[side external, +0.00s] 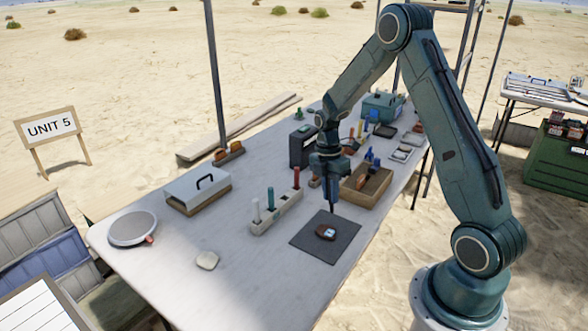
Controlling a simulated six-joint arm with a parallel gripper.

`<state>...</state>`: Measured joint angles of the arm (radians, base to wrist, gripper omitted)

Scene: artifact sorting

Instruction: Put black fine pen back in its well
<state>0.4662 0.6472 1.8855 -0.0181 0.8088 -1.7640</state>
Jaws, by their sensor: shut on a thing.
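My gripper (331,180) is shut on a dark, slim, upright thing, which looks like the black fine pen (332,203). It is above the far edge of a dark square mat (310,245); the jaws are small and dark here, so their grip is hard to make out. The pale pen block (277,216) stands to the left of my gripper. A white pen (256,211), a teal pen (270,198) and a red pen (296,179) stand upright in it. A wider gap shows between the teal and red pens; the well openings are too small to see clearly.
A brown object with a pale face (326,232) lies on the mat. A wooden tray (372,194) stands right of my gripper, and a black box (303,147) behind it. A white-topped case (198,191), a round disc (132,228) and a pale stone (207,260) are to the left. The table front is clear.

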